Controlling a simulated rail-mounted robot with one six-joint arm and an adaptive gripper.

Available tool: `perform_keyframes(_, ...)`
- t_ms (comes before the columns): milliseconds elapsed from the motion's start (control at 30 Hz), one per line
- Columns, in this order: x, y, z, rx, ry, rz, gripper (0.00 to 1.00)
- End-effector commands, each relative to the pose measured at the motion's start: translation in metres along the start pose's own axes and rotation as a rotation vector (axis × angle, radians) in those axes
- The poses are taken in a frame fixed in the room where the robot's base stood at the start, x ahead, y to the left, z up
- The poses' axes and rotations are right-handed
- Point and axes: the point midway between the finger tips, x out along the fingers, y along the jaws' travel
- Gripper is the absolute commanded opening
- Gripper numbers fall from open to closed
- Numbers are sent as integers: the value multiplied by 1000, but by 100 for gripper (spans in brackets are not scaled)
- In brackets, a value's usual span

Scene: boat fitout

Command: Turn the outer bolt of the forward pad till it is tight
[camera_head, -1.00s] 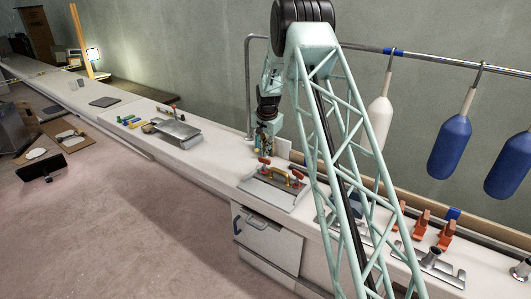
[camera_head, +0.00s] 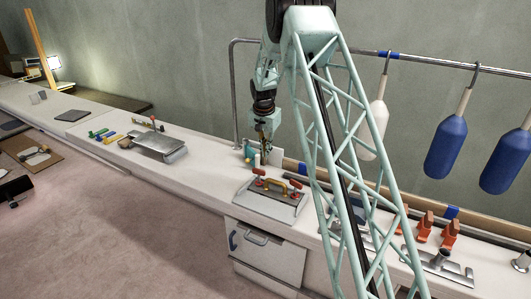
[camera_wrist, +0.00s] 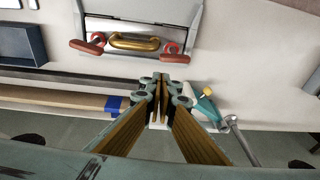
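I cannot tell for certain which fitting is the forward pad or which bolt is its outer one. A grey plate with two red-handled parts and a yellow handle (camera_head: 275,189) lies on the bench in the head view; it also shows at the top of the wrist view (camera_wrist: 136,42). My gripper (camera_head: 265,150) is just behind this plate, above the bench's rear edge. In the wrist view my gripper (camera_wrist: 160,88) has its fingertips together, with nothing clearly seen between them.
A rail with hanging blue fenders (camera_head: 447,145) runs behind. Orange fittings (camera_head: 424,226) stand at right. Another metal plate (camera_head: 160,146) lies at left.

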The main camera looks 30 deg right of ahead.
Motion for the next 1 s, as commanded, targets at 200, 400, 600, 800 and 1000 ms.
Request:
perform_keyframes(200,0,0,0,1,0,0,0)
perform_keyframes(400,3,0,0,1,0,0,0)
perform_keyframes(600,10,0,0,1,0,-1,0)
perform_keyframes(800,22,0,0,1,1,-1,0)
perform_keyframes(1000,37,0,0,1,0,-1,0)
